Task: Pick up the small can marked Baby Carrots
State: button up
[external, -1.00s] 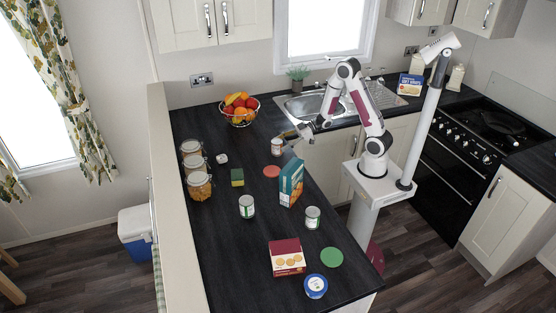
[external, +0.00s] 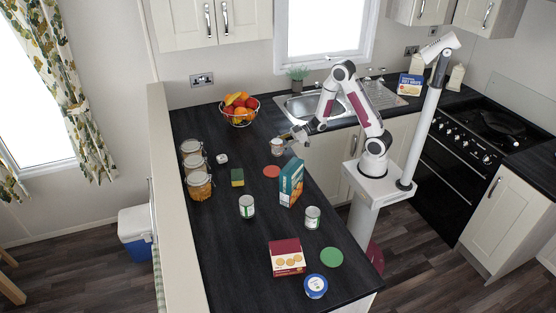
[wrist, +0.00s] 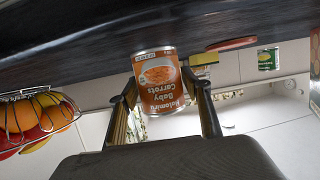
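The small can marked Baby Carrots (wrist: 160,80) has an orange label and appears upside down between my fingertips in the wrist view. In the external view the can (external: 277,148) stands upright on the dark counter, near the sink end. My gripper (wrist: 158,85) is open, with one finger on each side of the can; whether either finger touches it I cannot tell. In the external view my gripper (external: 287,137) reaches the can from the right, and its fingertips are too small there to make out clearly.
Near the can are a red disc (external: 271,171), a teal box (external: 291,183), a sponge (external: 237,177) and a fruit basket (external: 239,112). Two green-labelled cans (external: 247,207) (external: 312,217), a biscuit box (external: 287,257) and several jars (external: 199,186) stand farther off.

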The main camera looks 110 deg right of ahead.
jog(key=c, duration=0.7)
jog(key=shift+r, duration=0.2)
jog(key=shift+r, duration=4.85)
